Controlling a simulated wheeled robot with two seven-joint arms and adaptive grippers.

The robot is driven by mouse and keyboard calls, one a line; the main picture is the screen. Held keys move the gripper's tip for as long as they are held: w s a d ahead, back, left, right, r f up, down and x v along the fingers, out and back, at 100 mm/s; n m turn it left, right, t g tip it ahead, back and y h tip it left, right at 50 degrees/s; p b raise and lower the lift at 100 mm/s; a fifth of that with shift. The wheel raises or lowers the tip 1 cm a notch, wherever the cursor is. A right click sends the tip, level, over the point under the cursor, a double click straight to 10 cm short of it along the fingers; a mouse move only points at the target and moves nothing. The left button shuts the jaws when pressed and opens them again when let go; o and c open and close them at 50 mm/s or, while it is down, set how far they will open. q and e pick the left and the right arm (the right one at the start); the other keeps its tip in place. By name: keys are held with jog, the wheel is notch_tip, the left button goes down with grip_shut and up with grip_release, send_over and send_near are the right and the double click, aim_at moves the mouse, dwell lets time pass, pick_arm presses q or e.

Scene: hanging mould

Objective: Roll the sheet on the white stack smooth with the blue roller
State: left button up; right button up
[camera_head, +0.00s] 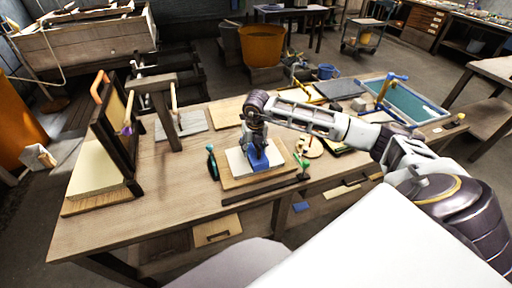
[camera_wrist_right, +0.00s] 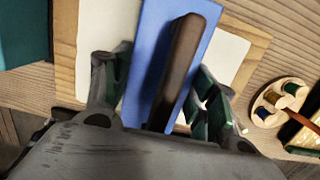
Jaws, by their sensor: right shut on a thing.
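The blue roller (camera_head: 262,160) lies across the white stack (camera_head: 237,160) in the head view. It also shows in the right wrist view (camera_wrist_right: 147,60) as a blue body with a dark brown handle (camera_wrist_right: 180,65). The white stack (camera_wrist_right: 101,35) sits on a light wooden board (camera_wrist_right: 65,45). My right gripper (camera_head: 258,140) is above the stack, and its fingers (camera_wrist_right: 165,95) are shut on the roller, one on each side of the handle. The sheet cannot be told apart from the stack's white top. My left gripper is not in view.
A teal object (camera_head: 212,163) stands just left of the board. A dark bar (camera_head: 262,190) lies along its front. A round palette with spools (camera_head: 309,147) is to the right. A wooden frame (camera_head: 117,125) stands at left; the table (camera_head: 165,200) between is clear.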

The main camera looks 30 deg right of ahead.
jog(key=shift+a, duration=0.15)
jog(key=shift+w+a, duration=0.1)
jog(key=shift+a, duration=0.05)
jog(key=shift+w+a+f, duration=0.1)
jog(key=shift+a, duration=0.65)
jog(key=shift+a, duration=0.15)
jog(key=shift+w+a+b, duration=0.3)
jog(key=shift+a, duration=0.65)
jog(key=shift+w+a, duration=0.2)
jog(key=shift+a, duration=0.75)
